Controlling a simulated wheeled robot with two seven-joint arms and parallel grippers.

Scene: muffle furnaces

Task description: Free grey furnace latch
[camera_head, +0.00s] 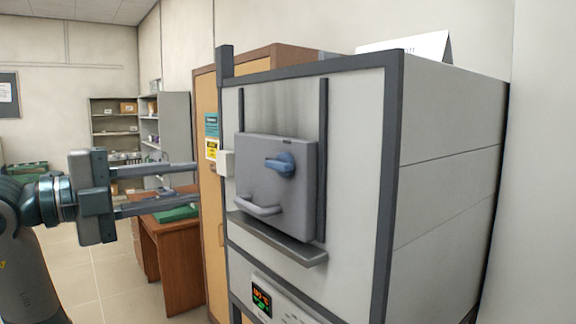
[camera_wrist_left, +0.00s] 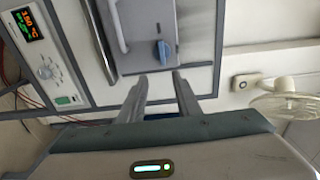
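The grey furnace (camera_head: 355,150) stands at the right of the head view. Its grey door (camera_head: 250,175) is shut against the front and carries a blue latch handle (camera_head: 281,164) near the upper right and a pale bar handle (camera_head: 258,207) at the lower left. The blue latch also shows in the left wrist view (camera_wrist_left: 163,51). My left gripper (camera_head: 196,180) is left of the door, with its fingers apart and nothing between them. In the left wrist view the fingers (camera_wrist_left: 161,75) point toward the latch, short of it. My right gripper is in neither view.
A ledge (camera_head: 277,238) juts out below the door, and a lit display (camera_head: 262,299) sits lower on the furnace. A wooden cabinet (camera_head: 208,105) stands behind, with a brown desk (camera_head: 172,250) to its left. A white fan (camera_wrist_left: 289,103) shows in the left wrist view.

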